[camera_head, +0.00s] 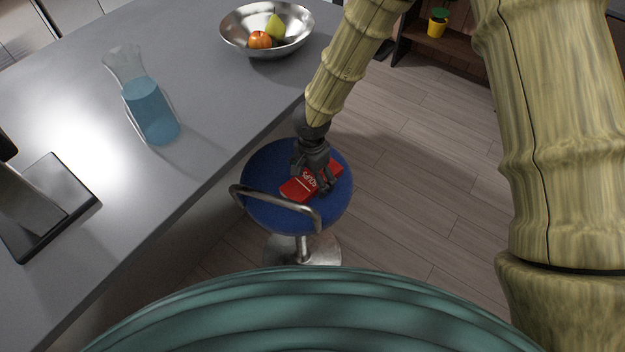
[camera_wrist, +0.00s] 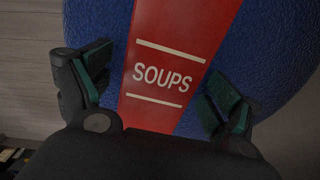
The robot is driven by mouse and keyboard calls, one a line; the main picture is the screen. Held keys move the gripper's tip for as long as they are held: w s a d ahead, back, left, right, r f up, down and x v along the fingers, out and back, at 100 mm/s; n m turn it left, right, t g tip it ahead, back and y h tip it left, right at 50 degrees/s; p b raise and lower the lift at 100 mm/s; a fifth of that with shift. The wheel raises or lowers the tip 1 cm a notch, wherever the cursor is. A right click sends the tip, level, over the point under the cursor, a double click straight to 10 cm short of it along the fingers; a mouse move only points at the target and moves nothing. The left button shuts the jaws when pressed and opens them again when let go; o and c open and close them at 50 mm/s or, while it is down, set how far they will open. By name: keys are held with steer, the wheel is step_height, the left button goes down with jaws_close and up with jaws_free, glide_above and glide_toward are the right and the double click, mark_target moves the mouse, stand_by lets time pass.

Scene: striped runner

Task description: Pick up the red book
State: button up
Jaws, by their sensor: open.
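The red book (camera_head: 298,188) lies on the round blue seat of a stool (camera_head: 265,201), under my gripper (camera_head: 317,181). In the wrist view the red book (camera_wrist: 180,38) shows a red face with the word SOUPS between two pale lines. My gripper (camera_wrist: 156,92) is open, with one finger on each side of the book over the blue seat (camera_wrist: 262,50). No contact between fingers and book is visible. Part of the book is hidden behind my gripper in the head view, and its near end is hidden by the gripper body in the wrist view.
The stool has a low metal backrest (camera_head: 275,205) on the near side. A grey counter (camera_head: 215,100) stands to the left with a glass carafe of blue liquid (camera_head: 150,108) and a metal fruit bowl (camera_head: 240,38). Wooden floor (camera_head: 420,170) is open to the right.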

steer(key=shift+c, duration=0.2)
steer(key=c, duration=1.3)
steer(key=shift+o, duration=0.2)
